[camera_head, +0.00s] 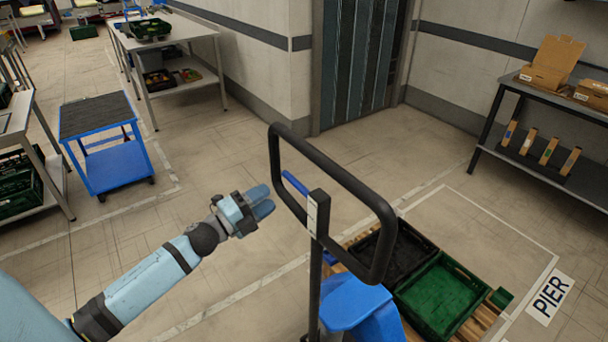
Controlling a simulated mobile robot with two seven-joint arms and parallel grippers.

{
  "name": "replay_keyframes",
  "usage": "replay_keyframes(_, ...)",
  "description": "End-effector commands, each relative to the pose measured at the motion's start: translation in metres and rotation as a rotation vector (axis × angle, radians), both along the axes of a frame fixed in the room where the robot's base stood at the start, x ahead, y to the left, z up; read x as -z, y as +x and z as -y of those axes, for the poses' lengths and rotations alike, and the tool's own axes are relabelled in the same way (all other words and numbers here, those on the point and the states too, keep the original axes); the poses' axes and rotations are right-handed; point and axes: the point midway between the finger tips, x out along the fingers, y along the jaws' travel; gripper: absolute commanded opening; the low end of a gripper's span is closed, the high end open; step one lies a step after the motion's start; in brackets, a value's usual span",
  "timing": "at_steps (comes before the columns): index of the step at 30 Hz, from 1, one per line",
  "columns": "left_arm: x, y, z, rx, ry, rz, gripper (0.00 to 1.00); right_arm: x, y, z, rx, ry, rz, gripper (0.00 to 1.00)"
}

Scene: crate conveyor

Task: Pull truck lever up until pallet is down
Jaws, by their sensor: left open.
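The pallet truck (362,307) stands in front of me at the lower right of the picture, blue with a black looped handle (345,178). A blue lever (295,184) sticks out at the upper left from the handle's central post, inside the loop. My left gripper (264,201) is open and empty, just left of the handle and lever, apart from the lever in the picture. The wooden pallet (480,322) lies beyond the truck, carrying a green crate (437,293) and a black crate. Its gap to the floor is hard to tell. My right gripper is not in view.
A blue cart (118,166) and a grey table (170,32) with crates stand at the left and back. A shelf (550,98) with cardboard boxes is at the right. A PIER sign (550,297) marks the floor. Floor around the truck is mostly clear.

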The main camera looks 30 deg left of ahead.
Motion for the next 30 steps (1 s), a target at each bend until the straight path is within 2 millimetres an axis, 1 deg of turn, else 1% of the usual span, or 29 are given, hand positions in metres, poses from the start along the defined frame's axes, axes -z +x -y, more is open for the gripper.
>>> replay_keyframes(1,-0.006,0.011,0.004,0.000,0.000,0.003,0.44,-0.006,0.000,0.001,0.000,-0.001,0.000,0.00)
replay_keyframes(9,-0.017,0.062,0.025,-0.001,-0.003,0.001,0.44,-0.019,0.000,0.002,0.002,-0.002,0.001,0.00)
replay_keyframes(12,-0.019,0.077,0.032,-0.001,-0.002,0.000,0.44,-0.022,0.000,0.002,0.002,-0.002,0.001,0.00)
replay_keyframes(15,-0.020,0.087,0.036,-0.001,-0.003,0.000,0.44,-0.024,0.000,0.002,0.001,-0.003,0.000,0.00)
replay_keyframes(21,-0.021,0.096,0.040,-0.001,-0.003,-0.001,0.44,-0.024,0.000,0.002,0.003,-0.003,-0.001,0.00)
replay_keyframes(28,-0.020,0.096,0.040,-0.001,-0.003,-0.002,0.44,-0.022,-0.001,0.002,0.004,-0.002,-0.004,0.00)
replay_keyframes(29,-0.020,0.096,0.040,0.000,-0.003,-0.002,0.39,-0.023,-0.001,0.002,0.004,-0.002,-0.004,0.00)
replay_keyframes(30,-0.020,0.096,0.040,0.000,-0.003,-0.002,0.30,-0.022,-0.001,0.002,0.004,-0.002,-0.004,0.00)
